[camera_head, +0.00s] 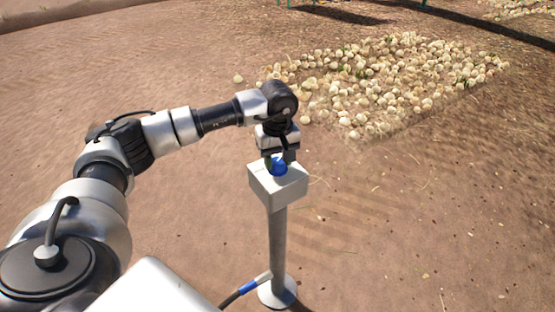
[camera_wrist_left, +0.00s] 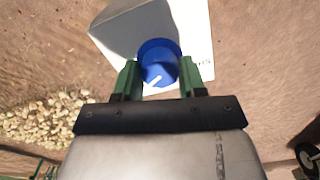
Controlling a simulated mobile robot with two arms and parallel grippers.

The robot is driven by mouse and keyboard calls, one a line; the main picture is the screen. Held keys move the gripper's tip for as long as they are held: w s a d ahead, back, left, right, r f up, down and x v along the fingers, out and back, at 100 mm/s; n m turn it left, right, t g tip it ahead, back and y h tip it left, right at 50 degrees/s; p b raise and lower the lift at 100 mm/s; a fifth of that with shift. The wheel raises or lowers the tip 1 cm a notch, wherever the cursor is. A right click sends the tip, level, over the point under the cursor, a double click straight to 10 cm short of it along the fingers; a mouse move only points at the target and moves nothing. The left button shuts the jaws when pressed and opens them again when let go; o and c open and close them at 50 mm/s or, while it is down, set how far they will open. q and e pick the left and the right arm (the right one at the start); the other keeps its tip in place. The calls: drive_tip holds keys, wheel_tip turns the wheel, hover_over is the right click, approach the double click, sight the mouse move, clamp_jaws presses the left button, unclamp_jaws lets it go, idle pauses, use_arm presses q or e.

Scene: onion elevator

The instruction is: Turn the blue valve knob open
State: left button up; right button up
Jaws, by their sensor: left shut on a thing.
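The blue valve knob (camera_head: 278,167) sits on top of a white box (camera_head: 279,190) that stands on a grey post. In the left wrist view the knob (camera_wrist_left: 158,62) is round, with a white mark pointing toward the lower left of its face. My left gripper (camera_head: 277,160) reaches down onto the knob from above. In the left wrist view its two green fingers (camera_wrist_left: 160,80) are on either side of the knob, shut on it. Part of the knob is hidden by the fingers in the head view. My right gripper is not in view.
The post (camera_head: 277,245) stands on a round white base (camera_head: 277,292), with a dark hose (camera_head: 235,296) with a blue band beside it. A large patch of onions (camera_head: 385,80) lies on the soil behind to the right. The soil around the post is mostly clear.

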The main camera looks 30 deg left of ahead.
sight(278, 161)
use_arm(q)
drive_tip(key=shift+r, duration=0.1)
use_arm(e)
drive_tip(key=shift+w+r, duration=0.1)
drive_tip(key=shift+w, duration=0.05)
use_arm(q)
drive_tip(key=o, duration=0.9)
drive_tip(key=shift+o, duration=0.2)
wheel_tip(278, 161, up, 11)
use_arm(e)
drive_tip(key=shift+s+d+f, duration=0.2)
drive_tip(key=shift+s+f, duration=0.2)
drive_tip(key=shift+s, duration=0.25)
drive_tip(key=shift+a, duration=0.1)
